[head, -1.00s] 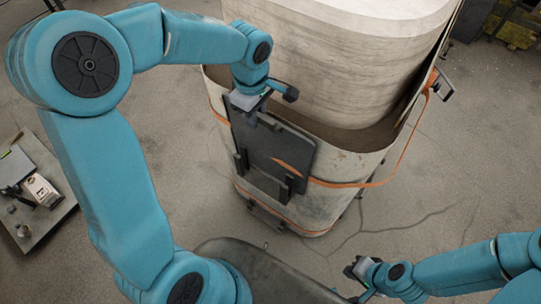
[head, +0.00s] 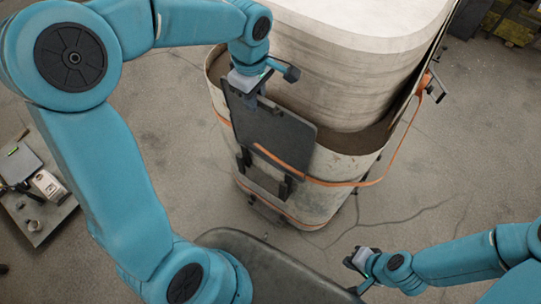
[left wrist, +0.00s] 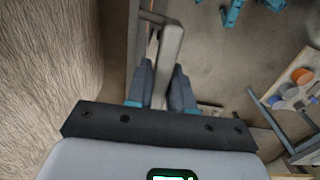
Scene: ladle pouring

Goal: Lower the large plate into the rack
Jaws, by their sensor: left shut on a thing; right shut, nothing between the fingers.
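The large plate (head: 270,128) is a dark flat panel. It hangs tilted in the head view against the near side of the pale container. My left gripper (head: 250,86) is shut on its upper left edge. In the left wrist view the plate (left wrist: 170,58) shows edge-on between the fingers (left wrist: 161,88). The rack (head: 265,183) is a dark bracket with upright prongs on the container's side. The plate's lower edge is close to the prongs; I cannot tell whether they touch. My right gripper (head: 358,267) is shut and empty at lower right, away from the plate.
A low table (head: 42,222) with small items stands at far left. Bare concrete floor lies right of the container.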

